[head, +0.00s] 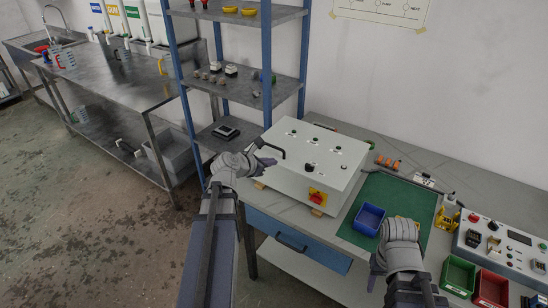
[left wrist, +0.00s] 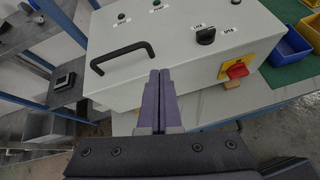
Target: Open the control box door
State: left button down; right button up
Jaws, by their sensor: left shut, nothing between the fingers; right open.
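The control box (head: 325,150) is a light grey box on the workbench, its door shut and facing up, with knobs, lamps and a red switch on a yellow plate (head: 317,197). In the left wrist view the box door (left wrist: 180,40) carries a black bar handle (left wrist: 122,56) on its left side. My left gripper (head: 270,155) is at the left side of the box by the handle. In the left wrist view its fingers (left wrist: 160,80) are shut and empty, to the right of the handle. My right gripper (head: 395,235) is open over the bench near the blue bin; its fingertips are hard to make out.
A blue bin (head: 369,219) lies on a green mat (head: 400,192). Green (head: 458,276) and red (head: 491,290) bins and a control panel (head: 505,245) are at the right. A shelf rack with blue posts (head: 303,60) stands behind, left of the box. A blue drawer (head: 297,241) is under the bench.

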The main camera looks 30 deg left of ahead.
aim_at(274, 153)
pick_arm(q)
jog(key=a+n+t+y, duration=0.1)
jog(key=a+n, duration=0.2)
jog(key=a, duration=0.1)
jog(key=b+x, duration=0.4)
jog(key=x, duration=0.4)
jog(key=shift+r, duration=0.2)
jog(key=shift+b+x, duration=0.4)
jog(key=shift+x, duration=0.4)
jog(key=shift+d+r, duration=0.1)
jog(key=shift+r, duration=0.05)
